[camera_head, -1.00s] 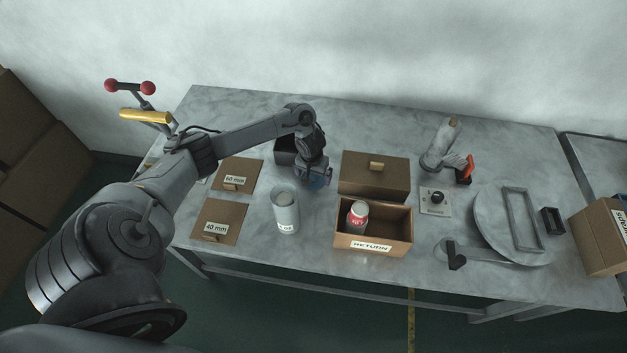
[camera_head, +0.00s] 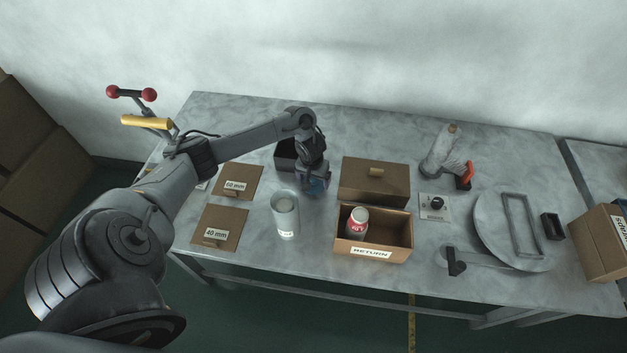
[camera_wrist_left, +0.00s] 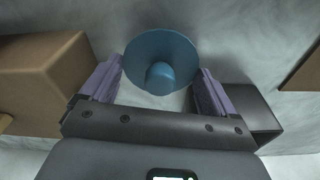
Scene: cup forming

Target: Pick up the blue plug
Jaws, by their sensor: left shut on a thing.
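The blue plug (camera_wrist_left: 160,62) is a round disc with a smaller round knob at its centre. In the left wrist view it sits between the two purple finger pads of my left gripper (camera_wrist_left: 158,90). My left gripper is shut on it. In the head view the plug shows as a small blue patch (camera_head: 317,187) under my left gripper (camera_head: 314,184), mostly hidden by it. Its height above the table is hard to tell. My right gripper is not in view.
The black bin (camera_head: 286,154) stands left of the gripper. A clear cylinder (camera_head: 285,214) stands in front. The lidded brown box (camera_head: 374,182) and RETURN box (camera_head: 400,240), with a red-and-white bottle (camera_head: 357,222), are to the right. Labelled brown panels (camera_head: 219,222) lie left.

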